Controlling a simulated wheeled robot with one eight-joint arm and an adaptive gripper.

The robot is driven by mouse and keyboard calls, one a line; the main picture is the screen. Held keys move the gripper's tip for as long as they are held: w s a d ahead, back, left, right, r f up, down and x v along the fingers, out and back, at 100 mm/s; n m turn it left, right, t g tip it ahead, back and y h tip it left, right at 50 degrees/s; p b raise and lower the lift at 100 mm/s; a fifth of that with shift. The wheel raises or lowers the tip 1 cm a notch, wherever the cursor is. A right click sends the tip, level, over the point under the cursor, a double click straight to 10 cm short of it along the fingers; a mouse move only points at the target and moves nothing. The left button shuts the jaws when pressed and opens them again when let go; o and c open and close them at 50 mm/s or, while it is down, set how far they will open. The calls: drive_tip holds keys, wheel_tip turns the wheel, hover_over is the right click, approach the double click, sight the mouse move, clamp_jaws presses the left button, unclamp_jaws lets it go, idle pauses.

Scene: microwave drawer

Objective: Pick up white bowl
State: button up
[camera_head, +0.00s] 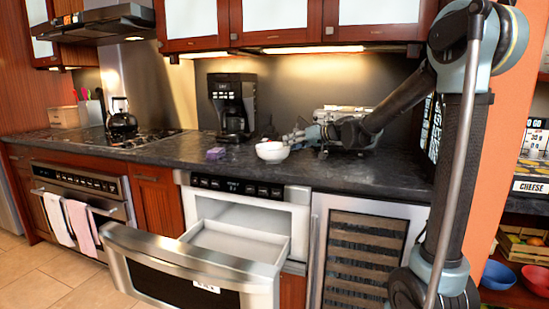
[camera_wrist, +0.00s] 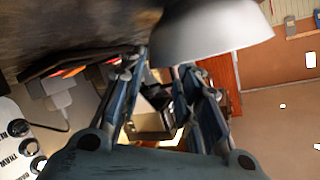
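The white bowl (camera_head: 272,153) sits upright on the dark countertop, with something reddish inside. My gripper (camera_head: 294,138) is just right of the bowl, close to its rim, reaching in from the right above the counter. In the wrist view the bowl (camera_wrist: 212,32) fills the top middle, beyond the fingertips. My gripper's two fingers (camera_wrist: 162,72) stand apart with a gap between them, and the bowl is not between them. Whether a fingertip touches the bowl I cannot tell.
A purple block (camera_head: 215,153) lies left of the bowl, and a black coffee maker (camera_head: 233,105) stands behind. The microwave drawer (camera_head: 195,270) is pulled out below the counter (camera_head: 180,152). A kettle (camera_head: 122,120) is on the stove. A grey appliance stands behind my gripper.

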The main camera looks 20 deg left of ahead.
drive_tip(key=shift+w+x, duration=0.15)
drive_tip(key=shift+x, duration=1.1)
drive_tip(key=shift+w+x, duration=0.15)
drive_tip(key=shift+x, duration=1.15)
drive_tip(key=shift+d, duration=0.15)
clamp_jaws()
